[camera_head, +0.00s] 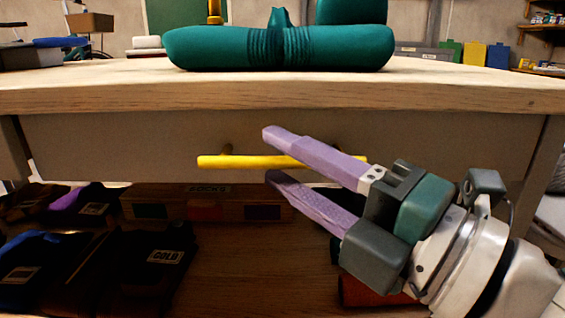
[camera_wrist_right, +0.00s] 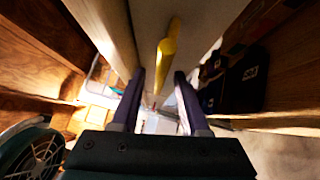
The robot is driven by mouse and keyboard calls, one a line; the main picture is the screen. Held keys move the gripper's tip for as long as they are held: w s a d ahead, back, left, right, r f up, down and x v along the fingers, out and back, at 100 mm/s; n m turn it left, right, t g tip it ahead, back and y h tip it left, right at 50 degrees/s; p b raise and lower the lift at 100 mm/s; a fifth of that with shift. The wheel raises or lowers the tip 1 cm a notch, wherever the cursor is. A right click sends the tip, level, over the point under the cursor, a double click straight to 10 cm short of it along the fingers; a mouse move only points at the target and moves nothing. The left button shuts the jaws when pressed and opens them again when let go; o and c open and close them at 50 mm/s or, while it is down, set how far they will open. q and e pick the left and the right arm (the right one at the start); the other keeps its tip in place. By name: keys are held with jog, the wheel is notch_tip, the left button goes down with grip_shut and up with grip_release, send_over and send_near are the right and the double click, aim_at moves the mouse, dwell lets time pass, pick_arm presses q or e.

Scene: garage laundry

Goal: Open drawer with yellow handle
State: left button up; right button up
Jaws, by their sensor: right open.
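The drawer (camera_head: 100,145) is a grey front panel under the wooden tabletop, and it looks shut. Its yellow bar handle (camera_head: 235,161) runs horizontally across the middle of the panel. My right gripper (camera_head: 268,156) has purple fingers and is open at the handle, one finger above the bar and one below it. The upper finger hides part of the bar. In the right wrist view the yellow handle (camera_wrist_right: 165,52) lies between the two fingers (camera_wrist_right: 153,75), ahead of the palm. I cannot tell whether either finger touches it. My left gripper is not in view.
A teal padded object (camera_head: 220,48) lies on the wooden tabletop (camera_head: 90,75) above the drawer. Below the drawer is a shelf with dark folded items (camera_head: 150,265) and a long wooden box labelled socks (camera_head: 165,203). The space in front of the handle's left part is clear.

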jog(key=shift+w+a, duration=0.35)
jog(key=shift+w, duration=0.05)
grip_shut()
dwell(1.3)
